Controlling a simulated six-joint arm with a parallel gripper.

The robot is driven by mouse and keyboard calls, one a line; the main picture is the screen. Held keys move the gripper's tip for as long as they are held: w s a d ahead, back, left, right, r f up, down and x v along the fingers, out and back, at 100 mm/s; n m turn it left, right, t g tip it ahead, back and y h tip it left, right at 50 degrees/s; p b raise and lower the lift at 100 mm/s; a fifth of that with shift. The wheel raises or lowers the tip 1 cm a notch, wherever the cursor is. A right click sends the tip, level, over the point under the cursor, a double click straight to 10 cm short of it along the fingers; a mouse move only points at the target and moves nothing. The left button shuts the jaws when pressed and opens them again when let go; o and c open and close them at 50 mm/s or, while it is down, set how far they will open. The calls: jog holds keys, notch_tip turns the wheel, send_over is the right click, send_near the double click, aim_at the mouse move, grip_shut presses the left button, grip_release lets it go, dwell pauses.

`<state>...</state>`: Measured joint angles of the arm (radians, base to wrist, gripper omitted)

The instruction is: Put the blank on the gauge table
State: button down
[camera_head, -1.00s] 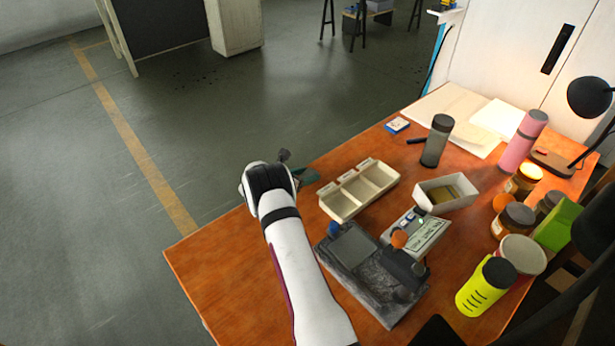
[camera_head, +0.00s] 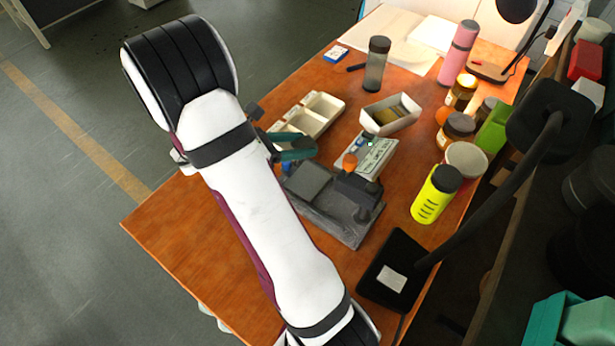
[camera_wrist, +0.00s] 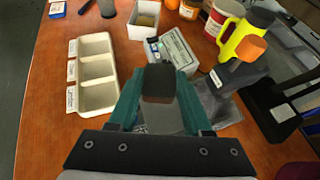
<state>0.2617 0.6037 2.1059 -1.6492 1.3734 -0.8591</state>
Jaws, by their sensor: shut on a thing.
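My gripper (camera_head: 292,148) has teal fingers and is shut on the blank (camera_wrist: 159,83), a small dark block with a brownish face. The wrist view shows the blank between the fingertips. In the head view the blank is hidden or too small to tell. The gauge table (camera_head: 307,180) is a grey square plate on a dark stone base (camera_head: 337,222). My gripper is above the gauge table's far edge, and the plate also shows between the fingers in the wrist view (camera_wrist: 162,120). I cannot tell whether the blank touches it.
The gauge's dark head with an orange knob (camera_head: 350,163) stands right of the table plate. A readout box (camera_head: 379,152) is behind it. A cream three-compartment tray (camera_wrist: 93,75) lies left in the wrist view. A white box (camera_head: 408,109), bottles and jars stand farther back.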

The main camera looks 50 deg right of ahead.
aim_at(304, 183)
jog(key=shift+s+a+f, duration=0.3)
jog(key=shift+s+f, duration=0.6)
jog(key=shift+f, duration=0.05)
notch_tip(304, 183, down, 8)
jog(key=shift+w+r, duration=0.1)
jog(key=shift+c, duration=1.7)
grip_release()
